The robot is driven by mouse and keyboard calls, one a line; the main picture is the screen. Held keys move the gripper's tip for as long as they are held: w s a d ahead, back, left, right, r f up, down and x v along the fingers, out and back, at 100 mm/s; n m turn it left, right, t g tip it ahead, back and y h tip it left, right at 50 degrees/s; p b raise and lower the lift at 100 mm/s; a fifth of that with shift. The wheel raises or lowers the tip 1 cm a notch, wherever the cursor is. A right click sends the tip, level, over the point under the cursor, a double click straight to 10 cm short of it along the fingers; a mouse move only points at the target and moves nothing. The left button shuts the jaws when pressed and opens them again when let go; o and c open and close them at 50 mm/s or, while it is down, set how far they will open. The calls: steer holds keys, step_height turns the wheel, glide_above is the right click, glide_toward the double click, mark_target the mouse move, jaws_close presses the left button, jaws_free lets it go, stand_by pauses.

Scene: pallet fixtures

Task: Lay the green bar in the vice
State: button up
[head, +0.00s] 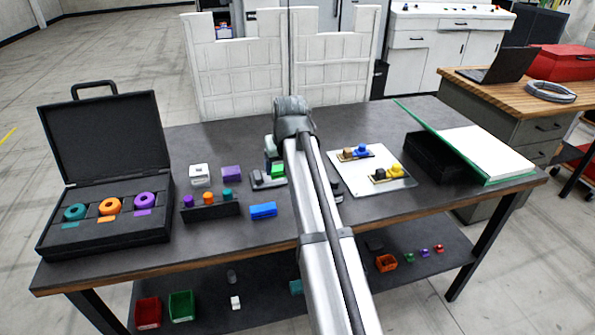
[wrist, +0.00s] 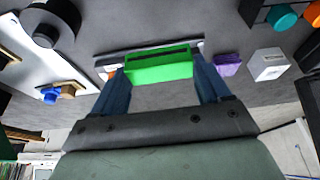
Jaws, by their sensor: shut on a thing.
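The green bar (wrist: 160,69) is held between the two blue fingers of my gripper (wrist: 158,64), one finger at each end. In the head view the green bar (head: 278,171) shows just left of my arm, over the vice (head: 262,183), a low grey and dark fixture on the table. In the wrist view a grey edge of what looks like the vice (wrist: 110,62) runs behind the bar. My arm hides much of the vice, and I cannot tell whether the bar touches it.
A purple block (head: 231,173), a white block (head: 200,174), a rack of coloured pegs (head: 212,211) and a blue block (head: 263,211) stand left. A white board with small parts (head: 399,184) lies right. An open black case (head: 60,240) and a black box (head: 430,157) flank them.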

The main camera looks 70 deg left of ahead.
steer(key=a+r, duration=0.1)
steer(key=a, duration=0.9)
steer(key=shift+s+d+f, duration=0.1)
steer(key=shift+s+f, duration=0.1)
steer(key=shift+f, duration=1.3)
steer(key=shift+s+f, duration=0.15)
steer(key=shift+f, duration=1.3)
steer(key=shift+f, duration=0.95)
steer(key=o, duration=1.1)
steer(key=shift+r, duration=0.1)
step_height(320, 180, up, 9)
